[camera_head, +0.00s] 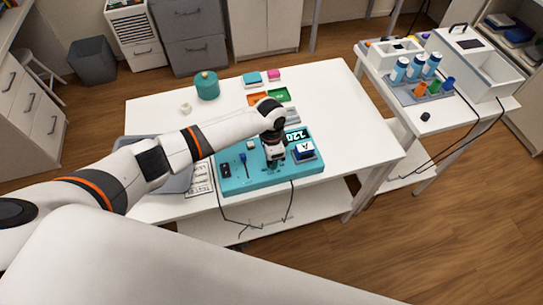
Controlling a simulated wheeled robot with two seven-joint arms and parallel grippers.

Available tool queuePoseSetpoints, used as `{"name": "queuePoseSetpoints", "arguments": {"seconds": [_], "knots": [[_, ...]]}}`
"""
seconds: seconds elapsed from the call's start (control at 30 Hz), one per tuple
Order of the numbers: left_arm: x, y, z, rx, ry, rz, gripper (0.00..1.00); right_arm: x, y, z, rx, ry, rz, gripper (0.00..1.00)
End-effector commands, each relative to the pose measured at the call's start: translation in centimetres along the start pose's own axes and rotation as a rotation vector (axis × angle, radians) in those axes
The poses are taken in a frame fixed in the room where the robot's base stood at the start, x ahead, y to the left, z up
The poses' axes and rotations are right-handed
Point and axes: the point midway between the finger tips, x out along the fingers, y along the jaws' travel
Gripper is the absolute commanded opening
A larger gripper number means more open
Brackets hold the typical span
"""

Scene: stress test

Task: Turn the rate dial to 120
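A teal panel (238,182) lies near the front edge of the white table. A dark display (295,136) at its back right shows what looks like 120. My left gripper (274,165) points down over the middle of the panel, just left of a white and blue block marked A (304,151). The rate dial cannot be made out; the gripper and wrist cover that part of the panel. I cannot tell whether the fingers are open, shut or touching anything. My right gripper is not in view.
On the panel's left are a small black part (226,170) and a blue-handled tool (244,163). A teal canister (207,86) and small coloured trays (278,95) stand farther back. Cables hang off the front edge. A side table (408,116) at right holds bottles and bins.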

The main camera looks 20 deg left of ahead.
Motion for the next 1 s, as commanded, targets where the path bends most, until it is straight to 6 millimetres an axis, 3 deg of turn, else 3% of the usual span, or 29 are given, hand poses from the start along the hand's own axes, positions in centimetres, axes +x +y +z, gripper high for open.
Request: {"name": "queuePoseSetpoints", "arguments": {"seconds": [0.43, 1.0], "knots": [[-0.13, 0.08, 0.16, 0.266, 0.01, 0.002, 0.06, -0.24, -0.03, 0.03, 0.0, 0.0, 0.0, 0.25], [-0.14, 0.07, 0.2, 0.321, 0.012, 0.002, 0.06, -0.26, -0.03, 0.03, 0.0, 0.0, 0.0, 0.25]]}}
